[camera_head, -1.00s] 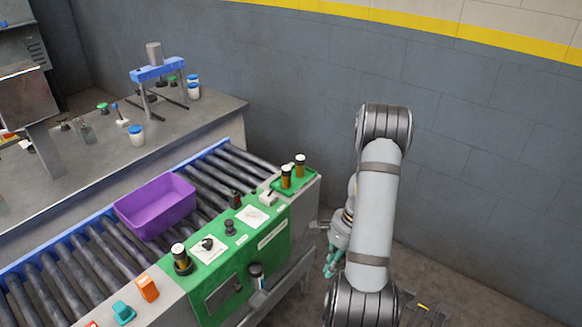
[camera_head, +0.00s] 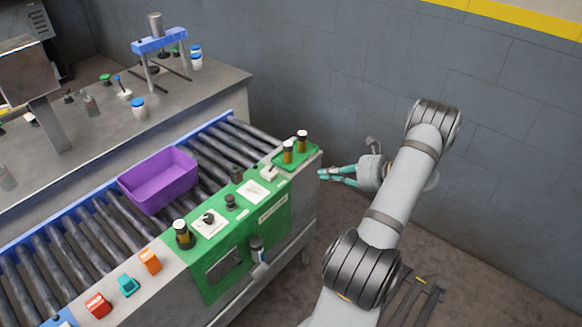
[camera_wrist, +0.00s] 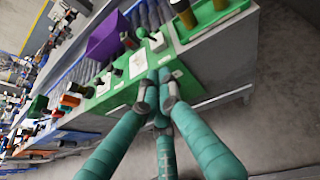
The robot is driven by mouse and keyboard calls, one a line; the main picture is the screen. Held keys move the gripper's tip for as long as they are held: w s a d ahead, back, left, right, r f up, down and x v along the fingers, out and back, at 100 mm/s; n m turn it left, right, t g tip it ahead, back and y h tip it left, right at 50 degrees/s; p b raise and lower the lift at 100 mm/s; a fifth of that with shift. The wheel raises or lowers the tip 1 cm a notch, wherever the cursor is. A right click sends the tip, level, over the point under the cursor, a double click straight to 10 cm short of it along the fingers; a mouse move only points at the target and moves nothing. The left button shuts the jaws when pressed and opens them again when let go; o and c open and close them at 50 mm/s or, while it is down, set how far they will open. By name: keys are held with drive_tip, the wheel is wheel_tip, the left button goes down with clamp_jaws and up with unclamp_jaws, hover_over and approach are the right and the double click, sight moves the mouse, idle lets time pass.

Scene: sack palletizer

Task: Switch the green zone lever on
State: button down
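The green panel (camera_head: 245,232) covers part of the conveyor's near side. On it are a white block with a small stick (camera_head: 268,173), a dark knob (camera_head: 230,203), and a black knob on a white plate (camera_head: 209,218). A dark cylinder with a grey handle (camera_head: 257,246) sticks out of its front. I cannot tell which is the zone lever. My gripper (camera_head: 325,175), with teal fingers, is in the air right of the panel's far end, touching nothing. In the wrist view its fingertips (camera_wrist: 158,76) meet with nothing between them, pointing toward the green panel (camera_wrist: 118,96).
A green tray (camera_head: 311,151) with two brown-and-black cylinders stands at the panel's far end. A purple bin (camera_head: 158,196) sits on the rollers. Orange (camera_head: 150,262), teal (camera_head: 128,285) and red (camera_head: 98,306) pieces lie at the near left. Open floor lies right of the conveyor.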

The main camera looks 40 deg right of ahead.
drive_tip(key=p, duration=0.4)
approach(274, 166)
wheel_tip(274, 166, down, 3)
drive_tip(key=w, duration=0.2)
drive_tip(key=shift+w, duration=0.65)
drive_tip(key=shift+r, duration=0.15)
drive_tip(key=shift+w+a+r+g+p, duration=0.1)
drive_tip(key=shift+w+r+g+p, duration=0.25)
drive_tip(key=shift+p, duration=0.4)
drive_tip(key=shift+s, duration=0.1)
